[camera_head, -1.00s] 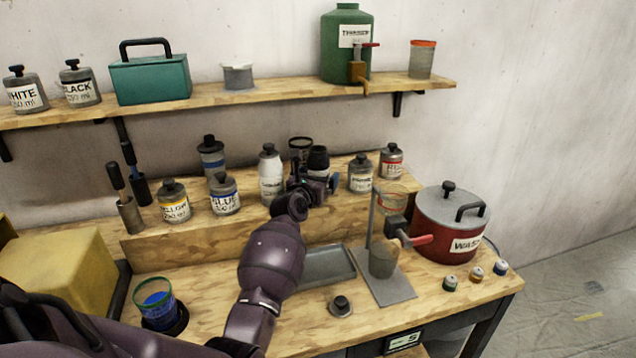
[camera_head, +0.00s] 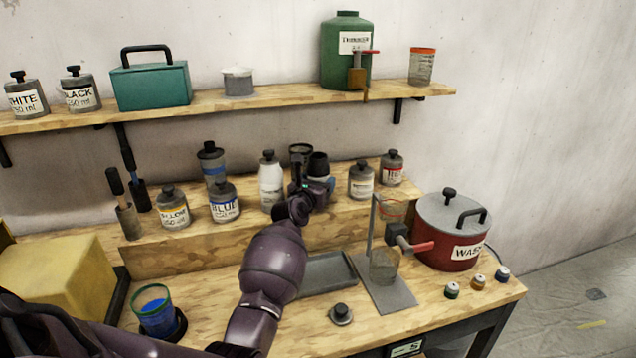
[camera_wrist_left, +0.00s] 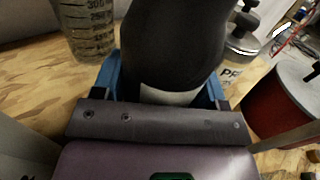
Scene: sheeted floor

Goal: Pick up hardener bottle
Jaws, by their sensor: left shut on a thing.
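A dark bottle (camera_head: 318,166) stands on the raised wooden step of the bench; its lettering cannot be read, so I cannot confirm it is the hardener. My left gripper (camera_head: 318,188) is shut on it from the front. In the left wrist view the dark bottle (camera_wrist_left: 175,45) fills the space between the blue fingers (camera_wrist_left: 160,85), with a strip of pale label low on it. I cannot tell whether its base touches the step. My right gripper is not in view.
A white bottle (camera_head: 271,185) stands left of the held one, and a graduated cup (camera_head: 300,150) close behind. Small paint bottles, including blue (camera_head: 224,204) and red (camera_head: 392,169), flank them. A metal tray (camera_head: 326,272), stand plate (camera_head: 386,294) and red wash pot (camera_head: 446,240) are in front.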

